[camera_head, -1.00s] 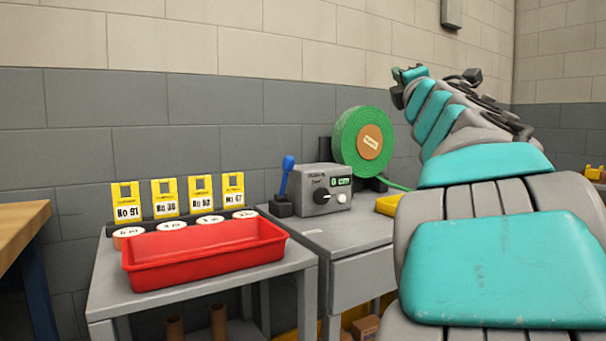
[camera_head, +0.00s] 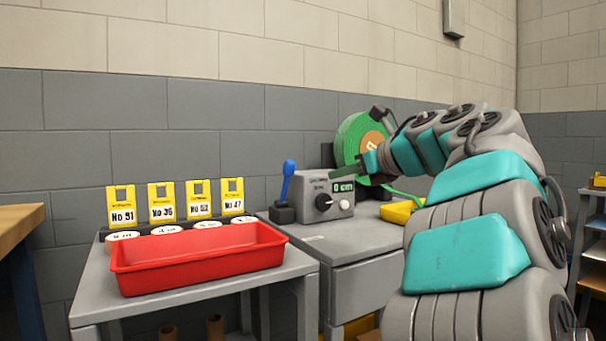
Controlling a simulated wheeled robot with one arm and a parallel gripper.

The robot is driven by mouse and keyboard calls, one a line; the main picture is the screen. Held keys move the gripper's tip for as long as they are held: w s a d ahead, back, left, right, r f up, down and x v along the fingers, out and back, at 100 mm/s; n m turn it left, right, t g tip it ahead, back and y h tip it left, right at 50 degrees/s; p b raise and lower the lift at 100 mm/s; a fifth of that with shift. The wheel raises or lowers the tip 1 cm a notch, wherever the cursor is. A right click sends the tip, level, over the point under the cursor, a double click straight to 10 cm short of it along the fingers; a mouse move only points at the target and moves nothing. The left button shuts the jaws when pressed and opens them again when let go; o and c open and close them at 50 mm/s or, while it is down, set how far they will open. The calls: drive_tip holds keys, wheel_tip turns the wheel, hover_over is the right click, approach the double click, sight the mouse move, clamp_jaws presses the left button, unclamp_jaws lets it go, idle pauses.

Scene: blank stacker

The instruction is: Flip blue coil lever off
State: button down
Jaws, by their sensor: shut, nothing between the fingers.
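The blue lever (camera_head: 288,180) stands upright on a small dark base, at the left side of a grey control box (camera_head: 328,199). The box has a black knob, a white knob and a green display reading 0 cm. A green coil (camera_head: 353,138) stands behind the box. My gripper (camera_head: 340,172) is in front of the coil, above the right part of the box and to the right of the lever, apart from it. Its fingers look shut and empty. My arm hides the right part of the coil.
A red tray (camera_head: 200,284) lies on the grey table at left, in front of several yellow tags (camera_head: 162,201) and white discs. A yellow tray (camera_head: 398,212) is right of the box. The grey top in front of the box is clear.

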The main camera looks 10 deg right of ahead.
drive_tip(key=p, duration=0.1)
approach(292, 174)
drive_tip(key=w+a+f, duration=0.2)
drive_tip(key=w+f, duration=0.1)
drive_tip(key=w, duration=0.1)
drive_tip(key=shift+w+a+r+p, duration=0.2)
drive_tip(key=shift+w+r+p, duration=0.15)
drive_tip(key=shift+w+r, duration=0.2)
drive_tip(key=shift+r, duration=0.1)
idle(0.3)
